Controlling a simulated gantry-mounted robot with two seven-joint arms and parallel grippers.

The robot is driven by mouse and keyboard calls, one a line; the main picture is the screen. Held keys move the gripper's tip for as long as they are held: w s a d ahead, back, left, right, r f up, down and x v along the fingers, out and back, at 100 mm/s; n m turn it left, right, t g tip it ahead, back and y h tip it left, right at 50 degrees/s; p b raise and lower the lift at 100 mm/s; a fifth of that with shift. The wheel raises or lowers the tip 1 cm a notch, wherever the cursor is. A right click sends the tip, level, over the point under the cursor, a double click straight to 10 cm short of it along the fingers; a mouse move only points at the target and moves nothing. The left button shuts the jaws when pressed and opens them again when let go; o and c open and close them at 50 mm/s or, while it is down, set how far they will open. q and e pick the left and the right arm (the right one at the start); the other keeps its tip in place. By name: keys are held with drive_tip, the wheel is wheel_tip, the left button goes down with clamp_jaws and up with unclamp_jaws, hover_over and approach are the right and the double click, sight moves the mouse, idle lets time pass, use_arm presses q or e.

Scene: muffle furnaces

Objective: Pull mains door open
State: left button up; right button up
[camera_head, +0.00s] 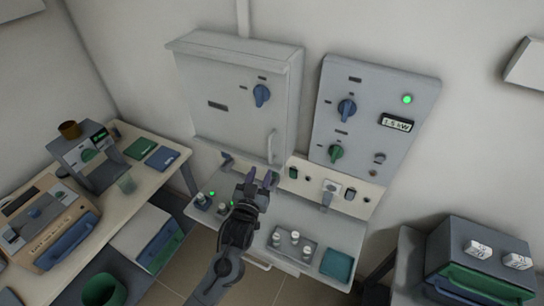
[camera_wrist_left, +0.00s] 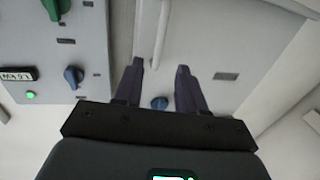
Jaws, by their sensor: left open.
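The mains door is the front of a grey wall cabinet (camera_head: 225,112), and it looks shut. It has a blue knob (camera_head: 262,95) and an upright pale handle (camera_head: 272,147) near its lower right edge. My left gripper (camera_head: 262,180) is open, its fingers pointing up toward the wall just below the handle. In the left wrist view, which is turned over, the fingers (camera_wrist_left: 160,65) show spread against the door (camera_wrist_left: 215,40). The handle (camera_wrist_left: 163,30) appears between the fingertips, but I cannot tell its depth from them. The blue knob (camera_wrist_left: 159,103) shows between the fingers. My right gripper is not in view.
A control panel (camera_head: 375,85) with knobs and a green light is right of the cabinet. A shelf (camera_head: 340,240) below holds small items and a teal pad (camera_head: 337,264). A wooden table (camera_head: 150,175) is left; a dark unit (camera_head: 480,265) is at right.

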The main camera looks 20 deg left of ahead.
sight(270, 151)
use_arm(q)
drive_tip(key=w, duration=1)
drive_tip(key=shift+a, duration=0.3)
drive_tip(key=shift+s, duration=0.1)
clamp_jaws()
